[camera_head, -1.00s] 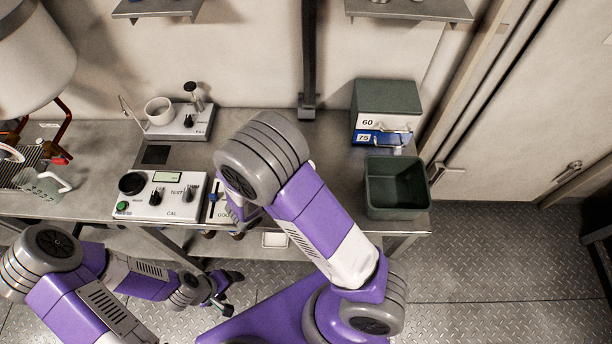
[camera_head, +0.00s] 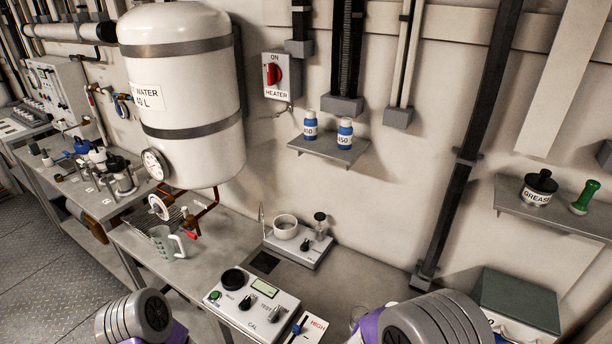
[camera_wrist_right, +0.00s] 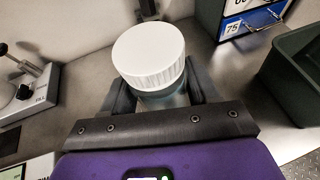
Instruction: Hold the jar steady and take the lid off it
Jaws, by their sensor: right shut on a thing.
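In the right wrist view, a jar (camera_wrist_right: 165,98) with a glassy body stands upright under a wide white ribbed lid (camera_wrist_right: 150,54). The lid sits on the jar. My right gripper (camera_wrist_right: 162,88) is shut on the jar's body below the lid, with a dark finger on each side. In the head view only round grey joints and purple links of my arms show at the bottom edge. Neither gripper shows there. A clear rim beside my right arm is too small and covered to identify.
A panel with knobs (camera_head: 250,303) and a device with a white cup (camera_head: 286,226) stand on the bench. A mug (camera_head: 165,242) stands under the water tank (camera_head: 180,95). In the right wrist view, a dark green bin (camera_wrist_right: 292,75) and a case with drawers (camera_wrist_right: 240,22) lie right.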

